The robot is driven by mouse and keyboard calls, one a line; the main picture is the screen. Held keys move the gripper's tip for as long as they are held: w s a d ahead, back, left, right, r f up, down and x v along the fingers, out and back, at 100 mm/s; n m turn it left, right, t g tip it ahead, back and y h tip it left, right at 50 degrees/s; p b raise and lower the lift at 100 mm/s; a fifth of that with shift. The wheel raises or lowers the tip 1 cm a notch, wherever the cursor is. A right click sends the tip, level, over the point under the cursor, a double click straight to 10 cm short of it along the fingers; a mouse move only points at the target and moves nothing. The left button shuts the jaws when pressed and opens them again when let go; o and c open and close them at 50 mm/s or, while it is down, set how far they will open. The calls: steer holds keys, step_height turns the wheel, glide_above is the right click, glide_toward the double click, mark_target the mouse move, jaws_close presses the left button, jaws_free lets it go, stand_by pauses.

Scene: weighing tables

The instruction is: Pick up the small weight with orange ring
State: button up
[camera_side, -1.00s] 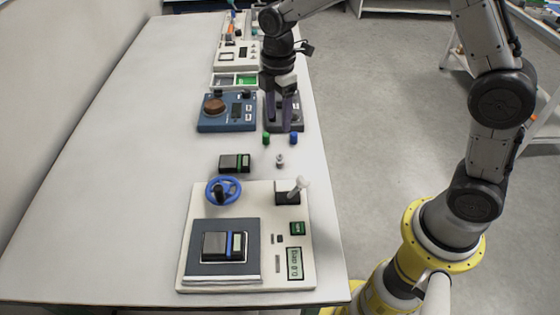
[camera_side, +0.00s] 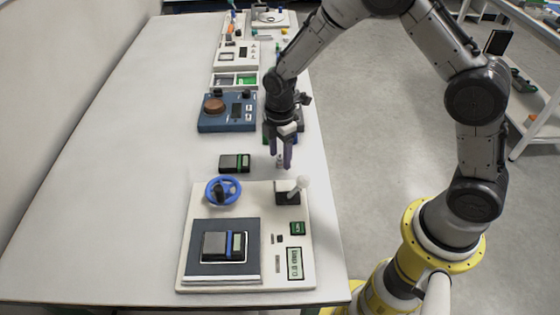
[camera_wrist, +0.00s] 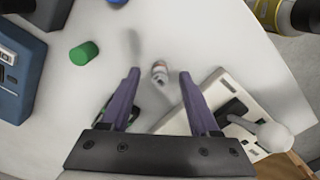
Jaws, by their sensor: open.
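A small silvery weight (camera_wrist: 159,72) with a faint orange-red mark stands on the white table in the wrist view. It lies between and a little beyond my fingertips, apart from both. In the side view the small weight (camera_side: 279,162) is partly hidden by my fingers. My gripper (camera_side: 281,160) points down above it, with its two purple fingers spread. In the wrist view my gripper (camera_wrist: 159,72) is open and empty.
A green weight (camera_wrist: 84,54) and a blue weight (camera_wrist: 116,1) stand nearby. The white scale panel (camera_side: 190,240) with a lever (camera_side: 301,184) and blue handwheel (camera_side: 223,191) is in front. A black-green block (camera_side: 234,163) is at left, a blue device (camera_side: 227,112) behind.

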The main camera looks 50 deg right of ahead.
steer(key=shift+f, duration=0.55)
jaws_close()
steer(key=shift+r, duration=0.1)
